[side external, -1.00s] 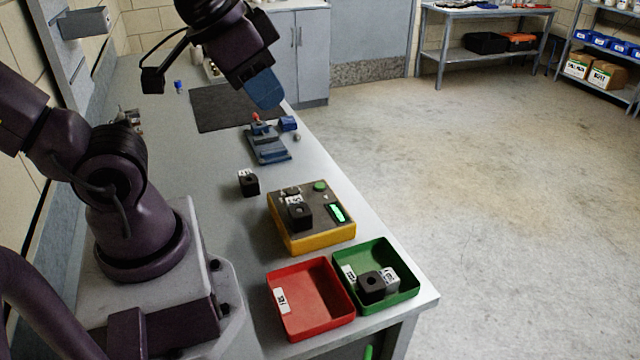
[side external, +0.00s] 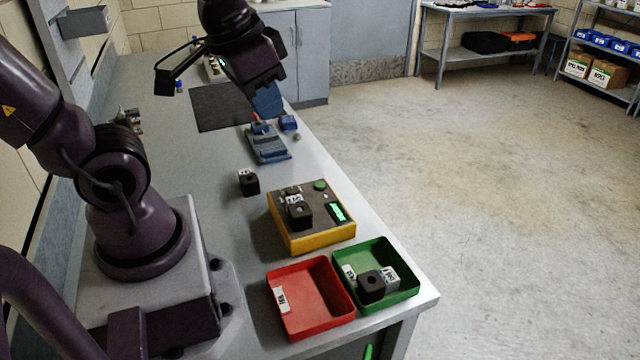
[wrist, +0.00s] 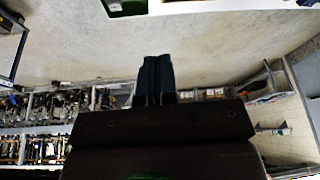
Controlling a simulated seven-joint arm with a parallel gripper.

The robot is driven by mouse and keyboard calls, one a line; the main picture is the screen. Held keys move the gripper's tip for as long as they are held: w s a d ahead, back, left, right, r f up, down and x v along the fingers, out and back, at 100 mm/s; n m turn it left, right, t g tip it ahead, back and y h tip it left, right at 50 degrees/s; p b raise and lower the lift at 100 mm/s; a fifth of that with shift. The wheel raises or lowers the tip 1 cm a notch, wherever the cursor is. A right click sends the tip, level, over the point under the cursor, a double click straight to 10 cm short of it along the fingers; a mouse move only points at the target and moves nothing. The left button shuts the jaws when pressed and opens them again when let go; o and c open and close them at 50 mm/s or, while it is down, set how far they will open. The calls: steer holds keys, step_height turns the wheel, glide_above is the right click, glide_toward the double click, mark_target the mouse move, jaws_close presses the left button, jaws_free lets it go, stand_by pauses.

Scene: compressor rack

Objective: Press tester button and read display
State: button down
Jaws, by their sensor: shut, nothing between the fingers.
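The tester is a yellow box with a dark top (side external: 310,237) on the bench in the side view. A round green button (side external: 320,185) is at its far edge, and a lit green display (side external: 340,212) is on its right side; its characters are too small to read. A black block with a white label (side external: 300,215) sits on the tester top. My gripper (side external: 267,103) is raised beyond the tester, well apart from it, above the far part of the bench. Its blue fingers are shut together and empty, also in the wrist view (wrist: 157,78).
A red tray (side external: 290,329) stands empty beside a green tray (side external: 408,262) holding a black block (side external: 371,288). Another black block (side external: 249,185) stands left of the tester. A blue fixture (side external: 268,145) and dark mat (side external: 215,108) lie farther back.

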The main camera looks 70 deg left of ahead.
steer(key=w+a+f+g+y, duration=0.2)
steer(key=w+a+f, duration=0.2)
steer(key=a+f, duration=0.5)
steer(key=m+t+h, duration=0.2)
steer(key=m+t, duration=0.5)
steer(key=m, duration=0.2)
glide_above(320, 186)
step_height(320, 186, down, 7)
steer(key=shift+f, duration=0.2)
steer(key=shift+f, duration=0.1)
steer(key=shift+f, duration=4.3)
steer(key=shift+f, duration=0.1)
steer(key=shift+f, duration=0.35)
